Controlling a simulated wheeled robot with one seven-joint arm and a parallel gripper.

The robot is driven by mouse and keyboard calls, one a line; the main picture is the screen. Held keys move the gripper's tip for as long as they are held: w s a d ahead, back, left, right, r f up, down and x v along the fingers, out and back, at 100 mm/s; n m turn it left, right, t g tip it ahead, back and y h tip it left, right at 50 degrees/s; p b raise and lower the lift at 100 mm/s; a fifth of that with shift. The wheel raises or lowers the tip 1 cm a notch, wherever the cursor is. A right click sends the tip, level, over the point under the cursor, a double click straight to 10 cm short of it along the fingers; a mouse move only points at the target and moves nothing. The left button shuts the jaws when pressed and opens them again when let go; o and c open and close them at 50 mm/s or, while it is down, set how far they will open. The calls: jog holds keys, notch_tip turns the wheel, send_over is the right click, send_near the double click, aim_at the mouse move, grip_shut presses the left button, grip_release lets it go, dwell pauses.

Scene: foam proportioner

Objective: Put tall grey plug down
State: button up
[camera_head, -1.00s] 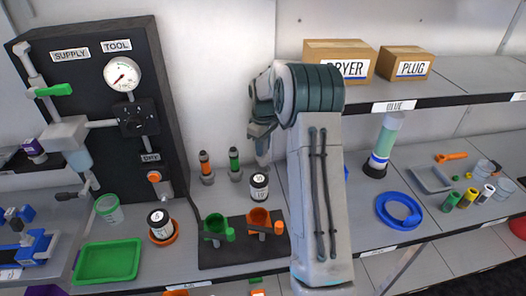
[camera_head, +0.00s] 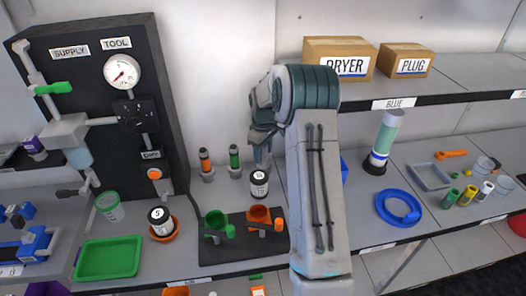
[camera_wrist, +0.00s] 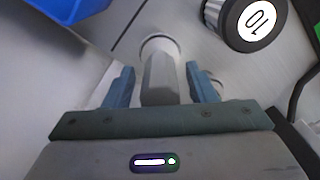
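The tall grey plug (camera_wrist: 158,78) is between the two blue-grey fingers of my gripper (camera_wrist: 160,88) in the wrist view. A gap shows on each side of it, so the fingers are open around it and apart from it. Its far end has a round, pale flange (camera_wrist: 160,43) that appears to meet the grey surface; exact contact is hard to tell. I cannot clearly make out the plug there.
The jar also shows close by on the right in the wrist view (camera_wrist: 252,22). A blue bin (camera_wrist: 68,8) is at upper left. A black base (camera_head: 240,247) with cups lies in front.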

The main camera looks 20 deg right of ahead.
jog(key=shift+r, duration=0.1)
jog(key=shift+r+p, duration=0.3)
notch_tip(320, 180, up, 7)
jog(key=shift+b, duration=0.85)
jog(key=s+a+r+m+t, duration=0.1)
jog(key=s+a+r+m, duration=0.1)
jog(key=s+a+r, duration=0.4)
jog(key=s+a+r+m, duration=0.15)
jog(key=s+r, duration=0.25)
jog(key=s, duration=0.5)
jog(key=s+a+m+t, duration=0.1)
jog(key=s+a, duration=0.1)
jog(key=s, duration=0.7)
jog(key=s+a+f+m+t, duration=0.1)
jog(key=s+a+m, duration=0.1)
jog(key=s, duration=0.8)
jog(key=shift+a+f, duration=0.2)
jog(key=shift+a, duration=0.4)
